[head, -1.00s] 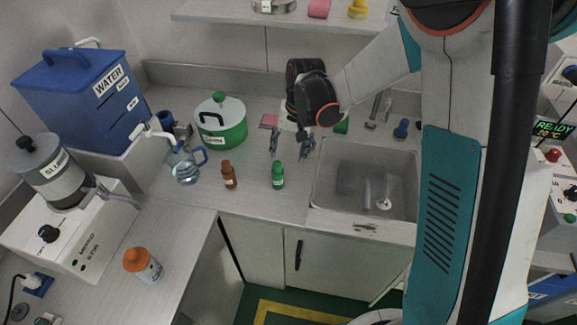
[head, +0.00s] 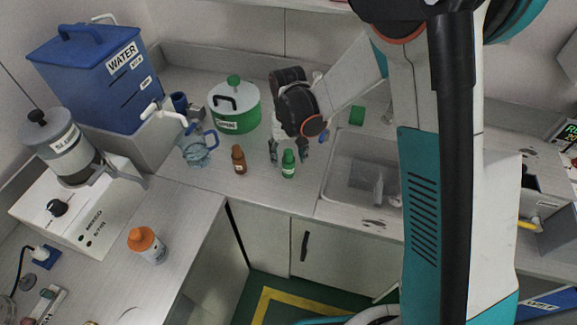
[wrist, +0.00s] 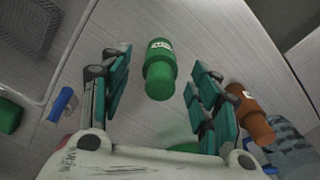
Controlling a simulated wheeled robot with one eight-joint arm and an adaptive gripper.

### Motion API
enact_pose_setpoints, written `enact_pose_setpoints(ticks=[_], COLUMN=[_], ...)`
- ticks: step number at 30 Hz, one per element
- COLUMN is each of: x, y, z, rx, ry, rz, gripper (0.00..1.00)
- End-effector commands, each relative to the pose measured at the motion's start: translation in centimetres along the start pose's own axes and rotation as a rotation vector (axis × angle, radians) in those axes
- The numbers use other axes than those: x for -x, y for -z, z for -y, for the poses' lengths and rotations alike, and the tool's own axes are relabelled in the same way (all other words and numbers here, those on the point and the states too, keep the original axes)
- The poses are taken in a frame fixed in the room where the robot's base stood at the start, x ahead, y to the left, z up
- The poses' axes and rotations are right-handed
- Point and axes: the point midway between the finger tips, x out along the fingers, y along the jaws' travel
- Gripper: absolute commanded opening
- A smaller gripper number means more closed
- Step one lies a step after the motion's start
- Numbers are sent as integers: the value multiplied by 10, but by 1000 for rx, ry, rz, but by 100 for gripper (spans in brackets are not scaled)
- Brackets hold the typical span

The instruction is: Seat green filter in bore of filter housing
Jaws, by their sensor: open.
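A small green bottle-shaped piece (head: 288,165) with a white label stands on the counter left of the sink. It also shows in the wrist view (wrist: 160,72), between my two fingers. I cannot tell whether it is the green filter. My gripper (head: 288,150) is open around or just above it, with one finger to each side; I cannot see contact. A separate green block (head: 357,115) sits behind the sink. I cannot pick out a filter housing or its bore in either view.
A brown bottle (head: 239,160) stands close to my gripper's left finger. A glass jug (head: 197,150) and a green pot (head: 236,120) are farther left. The sink (head: 340,190) lies to the right. An orange-capped bottle (head: 147,245) stands on the left counter.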

Motion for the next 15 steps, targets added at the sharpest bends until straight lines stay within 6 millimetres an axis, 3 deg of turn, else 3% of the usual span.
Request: enact_pose_setpoints(ticks=[12, 15], x=[-49, -53], y=[-1, -1], z=[0, 0], rx=[-1, -1], ry=[0, 0], rz=[0, 0], gripper=[56, 56])
